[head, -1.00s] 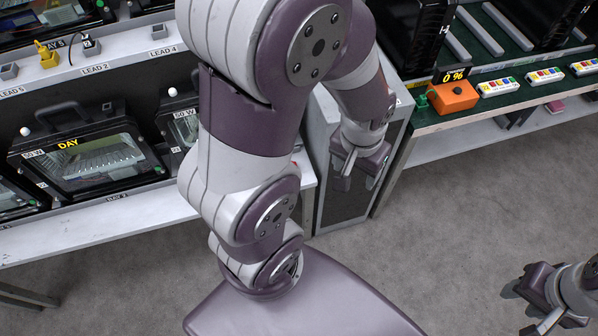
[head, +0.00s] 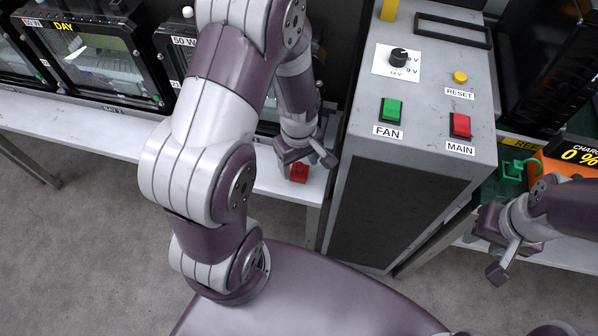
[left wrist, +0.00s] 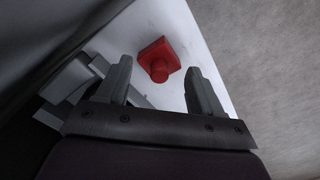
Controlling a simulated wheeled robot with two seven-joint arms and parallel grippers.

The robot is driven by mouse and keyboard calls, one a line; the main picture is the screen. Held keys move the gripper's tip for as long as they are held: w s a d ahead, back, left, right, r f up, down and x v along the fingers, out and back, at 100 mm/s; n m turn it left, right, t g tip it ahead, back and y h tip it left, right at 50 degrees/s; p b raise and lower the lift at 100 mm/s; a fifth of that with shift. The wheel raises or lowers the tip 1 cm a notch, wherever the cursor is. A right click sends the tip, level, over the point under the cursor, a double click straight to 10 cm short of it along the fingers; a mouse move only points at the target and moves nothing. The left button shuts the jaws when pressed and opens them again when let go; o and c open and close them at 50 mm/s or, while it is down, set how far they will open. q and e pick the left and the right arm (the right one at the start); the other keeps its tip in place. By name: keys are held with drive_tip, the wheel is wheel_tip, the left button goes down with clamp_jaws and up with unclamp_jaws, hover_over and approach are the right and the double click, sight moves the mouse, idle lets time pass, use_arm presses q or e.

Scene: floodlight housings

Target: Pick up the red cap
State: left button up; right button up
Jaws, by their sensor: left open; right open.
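The red cap (head: 299,172) sits on the white bench, near its right end, beside the grey control cabinet. In the left wrist view the cap (left wrist: 158,60) shows a square base with a round knob, a little beyond the fingertips and between their lines. My left gripper (head: 306,160) is open and empty, just above the cap in the head view; it also shows in the left wrist view (left wrist: 160,78). Its fingers do not touch the cap. My right gripper (head: 495,258) is open and empty at the right, by the other bench.
The grey cabinet (head: 430,120) with FAN, MAIN and RESET buttons and a dial stands close right of my left gripper. Black floodlight housings (head: 85,60) stand on the white bench (head: 90,133). An orange charger (head: 568,165) and a green connector (head: 512,172) are at right.

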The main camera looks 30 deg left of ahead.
use_arm(q)
wheel_tip(320, 180, down, 3)
drive_tip(key=shift+w+r, duration=0.1)
drive_tip(key=shift+r, duration=0.05)
drive_tip(key=c, duration=0.7)
drive_tip(key=shift+r, duration=0.1)
